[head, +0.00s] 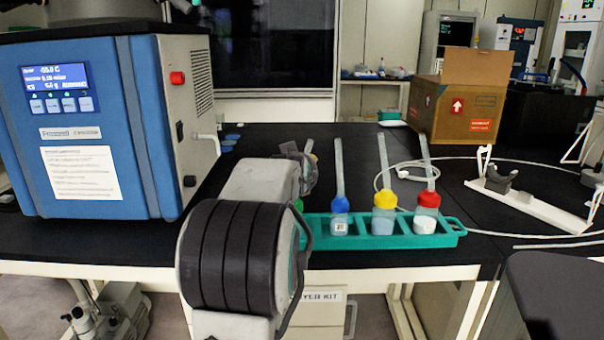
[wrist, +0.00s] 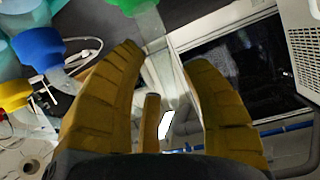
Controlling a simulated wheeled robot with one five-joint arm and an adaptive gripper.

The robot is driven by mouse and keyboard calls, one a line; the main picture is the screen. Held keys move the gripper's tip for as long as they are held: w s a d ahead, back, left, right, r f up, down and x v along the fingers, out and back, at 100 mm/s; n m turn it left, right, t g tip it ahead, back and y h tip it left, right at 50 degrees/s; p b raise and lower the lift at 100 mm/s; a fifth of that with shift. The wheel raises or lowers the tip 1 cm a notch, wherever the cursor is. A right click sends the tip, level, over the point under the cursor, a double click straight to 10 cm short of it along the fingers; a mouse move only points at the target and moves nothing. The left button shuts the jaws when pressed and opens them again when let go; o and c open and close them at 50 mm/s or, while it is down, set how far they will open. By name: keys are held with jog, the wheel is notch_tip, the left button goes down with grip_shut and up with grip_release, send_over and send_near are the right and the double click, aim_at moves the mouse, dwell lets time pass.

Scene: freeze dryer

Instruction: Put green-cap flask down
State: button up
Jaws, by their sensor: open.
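The teal rack (head: 455,238) stands on the black bench. The green-cap flask is mostly hidden behind my arm in the head view; a sliver of its green cap (head: 298,205) shows at the rack's left end. In the wrist view the green cap (wrist: 135,5) is at the top edge, and its clear tube runs down between my fingers. My gripper (wrist: 164,58) is open, with its yellow fingers on either side of the tube; I see no clear contact. The flask's base is hidden.
Blue-cap (head: 340,205), yellow-cap (head: 385,200) and red-cap (head: 428,200) flasks stand upright in the rack to the right. The blue freeze dryer (head: 110,190) is at left. A cardboard box (head: 455,100) and a white stand (head: 530,205) are at right.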

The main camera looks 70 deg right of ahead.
jog(key=p+v, duration=0.2)
jog(key=v, duration=0.9)
jog(key=w+a+f+n+t+y, duration=0.1)
jog(key=w+a+f+n+y, duration=0.25)
jog(key=w+a, duration=0.4)
jog(key=w+a+f+n+t+y, duration=0.1)
jog(key=w+a+f+n+y, duration=0.25)
jog(key=a, duration=0.65)
jog(key=w+a+f+n+t+y, duration=0.1)
jog(key=w+a+f+n, duration=0.1)
jog(key=w+a+f, duration=0.5)
jog(key=s+a+f+n+g+y, duration=0.1)
jog(key=s+a+f+n, duration=0.1)
jog(key=a, duration=0.5)
jog(key=s+a+f+n+g+y, duration=0.1)
jog(key=s+a+f+n+y, duration=0.1)
jog(key=s+a+n, duration=0.2)
jog(key=s+a+f+n+g+y, duration=0.1)
jog(key=s+a+f+n+y, duration=0.1)
jog(key=a, duration=0.9)
jog(key=shift+s+f+n, duration=0.4)
jog(key=shift+s+f, duration=0.05)
jog(key=shift+s, duration=0.65)
